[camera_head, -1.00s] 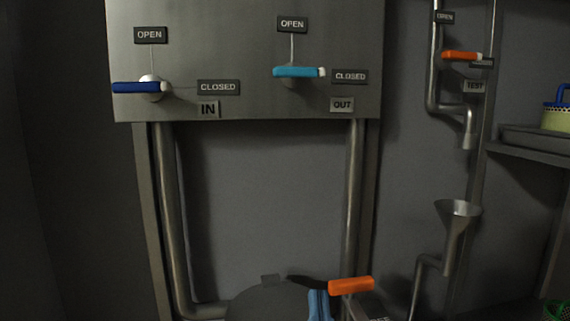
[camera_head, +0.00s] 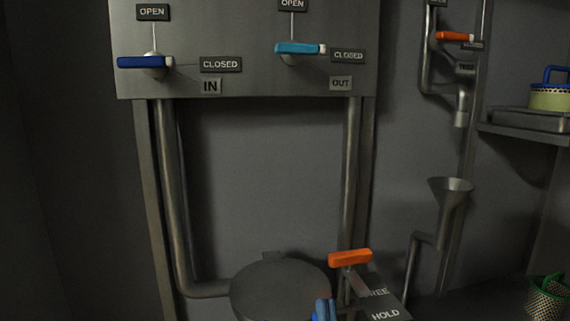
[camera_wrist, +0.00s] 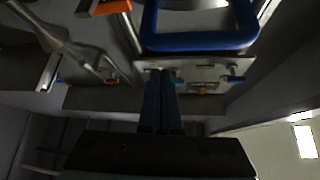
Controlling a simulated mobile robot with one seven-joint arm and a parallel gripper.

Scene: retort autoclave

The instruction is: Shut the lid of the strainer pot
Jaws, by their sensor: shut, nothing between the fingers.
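In the wrist view the fingers (camera_wrist: 162,102) are together and empty. A blue loop handle (camera_wrist: 200,42) hangs large before them, apart from the fingertips; its owner is unclear.
An orange-handled lever (camera_head: 350,258) with FREE and HOLD labels stands right of the pot. A funnel (camera_head: 450,190) and pipes are farther right. The valve panel (camera_head: 240,40) is above.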

